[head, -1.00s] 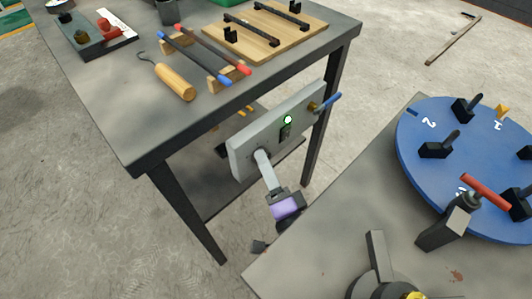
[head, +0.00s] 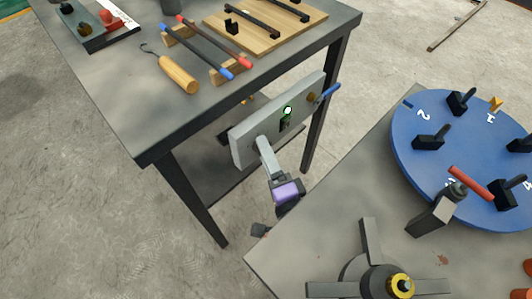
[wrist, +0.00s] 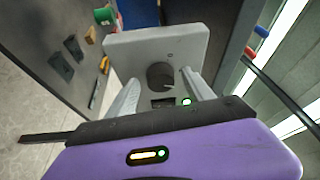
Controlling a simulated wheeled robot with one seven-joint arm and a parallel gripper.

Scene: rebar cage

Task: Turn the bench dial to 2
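A blue disc (head: 455,150) with white numbers lies on the near bench at the right. A yellow pointer (head: 496,104) stands at its rim beside the 1; the 2 is to its left. My gripper (head: 264,148), with a purple body, is at a grey panel (head: 246,150) under the far bench's edge. In the wrist view, my gripper's (wrist: 161,85) two grey fingers are spread, one on each side of a dark round knob (wrist: 160,75) on that panel (wrist: 120,48). Gaps show between knob and fingers. The fingers hide the knob in the head view.
The panel carries a lit green lamp (head: 288,110), a dark switch (head: 285,124) and a blue-handled lever (head: 328,93). A far bench leg (head: 187,200) stands close left. The near bench (head: 300,235) borders my gripper at lower right, with a dark spoked fitting (head: 370,240) on it.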

